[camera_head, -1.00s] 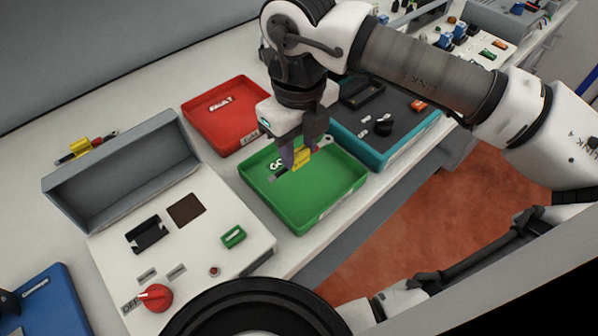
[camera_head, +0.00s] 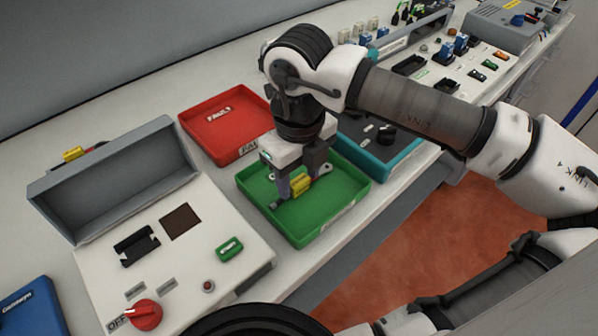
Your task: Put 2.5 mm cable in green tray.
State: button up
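The green tray (camera_head: 330,219) lies on the bench in the middle of the view. My gripper (camera_head: 293,192) points down over the tray's inside. A small yellow piece with darker ends, which looks like the cable (camera_head: 300,184), sits between its fingers, low over the tray floor. I cannot tell whether the cable touches the floor. Part of the tray's back is hidden behind my gripper.
A red tray (camera_head: 194,120) stands behind, to the left. A teal-edged box (camera_head: 408,158) stands right of the green tray. A grey-white panel box (camera_head: 105,262) with a red knob stands at left. Another yellow piece (camera_head: 73,154) lies behind it.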

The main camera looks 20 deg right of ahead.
aim_at(299, 181)
jog(key=shift+o, duration=0.5)
jog(key=shift+r+p, duration=0.25)
jog(key=shift+p, duration=0.05)
notch_tip(299, 181, up, 12)
jog(key=shift+b, duration=0.35)
jog(key=shift+f, duration=0.15)
